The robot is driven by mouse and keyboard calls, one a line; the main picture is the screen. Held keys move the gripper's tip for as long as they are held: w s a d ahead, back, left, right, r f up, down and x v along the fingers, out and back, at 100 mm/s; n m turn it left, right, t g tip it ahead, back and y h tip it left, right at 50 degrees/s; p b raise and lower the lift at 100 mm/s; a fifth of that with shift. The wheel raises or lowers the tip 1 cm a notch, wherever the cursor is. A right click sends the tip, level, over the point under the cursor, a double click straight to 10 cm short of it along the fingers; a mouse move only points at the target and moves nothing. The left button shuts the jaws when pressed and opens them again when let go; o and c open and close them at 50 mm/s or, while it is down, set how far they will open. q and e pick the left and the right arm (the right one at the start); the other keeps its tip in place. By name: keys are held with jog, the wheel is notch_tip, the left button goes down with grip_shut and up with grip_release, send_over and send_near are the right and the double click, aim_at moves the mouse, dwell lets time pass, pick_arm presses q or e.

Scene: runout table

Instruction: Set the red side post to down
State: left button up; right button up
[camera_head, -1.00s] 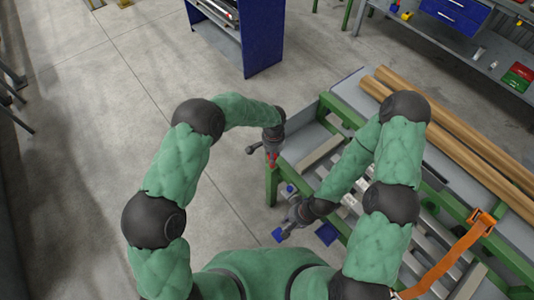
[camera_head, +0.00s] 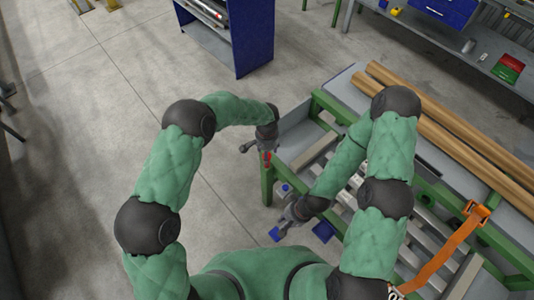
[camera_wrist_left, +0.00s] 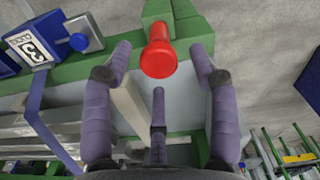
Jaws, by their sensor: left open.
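The red side post (camera_wrist_left: 158,50) is a short red cylinder with a rounded end at the green frame's corner. In the left wrist view it stands between the tips of my open left gripper (camera_wrist_left: 162,58), with a gap on each side. In the head view my left gripper (camera_head: 264,143) is over the table's near left corner and hides most of the post; a bit of red (camera_head: 267,157) shows below it. My right gripper (camera_head: 286,222) is low at the table's near side; its fingers are too small to tell.
The green runout table (camera_head: 267,186) has grey rollers and wooden poles (camera_head: 450,124) along its far side.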

pick_arm(q)
notch_tip(320, 180, up, 11)
dwell(0.3)
jog(key=shift+f, duration=0.15)
dwell(0.3)
jog(key=s+a+f+n+g+h, duration=0.1)
jog(key=s+a+f+n+h, duration=0.1)
jog(key=s+a+f, duration=0.4)
jog(key=s+a+f+n+h, duration=0.15)
jog(key=s+f, duration=0.25)
jog(key=f, duration=0.4)
jog(key=s+a+f+n, duration=0.2)
jog(key=s+a+n, duration=0.1)
jog(key=s, duration=0.4)
jog(key=s+a+f+n+t, duration=0.1)
jog(key=s+a+f+n, duration=0.2)
jog(key=s, duration=0.5)
jog(key=shift+a+n, duration=0.35)
jog(key=shift+a, duration=0.4)
jog(key=shift+h, duration=0.25)
